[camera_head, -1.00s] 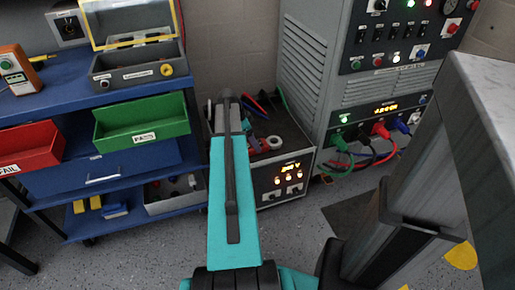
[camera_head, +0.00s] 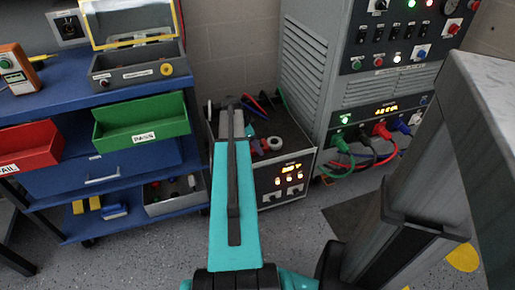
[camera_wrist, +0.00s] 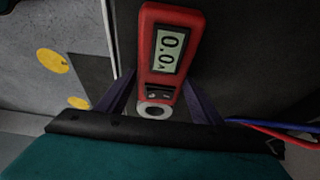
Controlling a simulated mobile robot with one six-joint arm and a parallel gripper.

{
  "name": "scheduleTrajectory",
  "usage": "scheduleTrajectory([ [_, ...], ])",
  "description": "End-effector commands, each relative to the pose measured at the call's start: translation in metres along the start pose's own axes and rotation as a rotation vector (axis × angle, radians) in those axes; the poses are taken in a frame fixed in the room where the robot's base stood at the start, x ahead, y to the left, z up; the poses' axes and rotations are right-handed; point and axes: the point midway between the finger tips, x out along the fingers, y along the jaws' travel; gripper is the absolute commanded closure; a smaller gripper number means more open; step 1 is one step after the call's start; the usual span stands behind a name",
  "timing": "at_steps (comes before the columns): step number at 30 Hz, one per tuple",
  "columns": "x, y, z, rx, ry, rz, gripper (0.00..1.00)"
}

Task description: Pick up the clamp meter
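The clamp meter (camera_wrist: 163,55) is red with a lit display reading 0.0 and a pale round part at its near end. It is in the wrist view, between the fingers of my gripper (camera_wrist: 160,76). One dark finger stands on each side, with narrow gaps visible lower down. The fingers look open around the meter; contact at the tips is hard to judge.
A grey power supply box (camera_head: 285,180) with a dark top bears tape rolls (camera_head: 270,144) and tools. A blue cart (camera_head: 60,185) with red (camera_head: 30,147) and green bins (camera_head: 142,122) stands left. A grey cabinet (camera_head: 345,95) stands right, with red and blue cables near the gripper.

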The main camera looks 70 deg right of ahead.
Motion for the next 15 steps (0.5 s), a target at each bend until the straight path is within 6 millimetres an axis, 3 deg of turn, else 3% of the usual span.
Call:
scheduleTrajectory([
  [1, 0.0000, 0.0000, 0.0000, 0.000, 0.000, 0.000, 0.49],
  [6, 0.0000, 0.0000, 0.0002, 0.000, 0.000, 0.000, 0.77],
  [15, -0.0016, -0.0002, -0.0005, 0.000, 0.000, -0.001, 0.78],
])
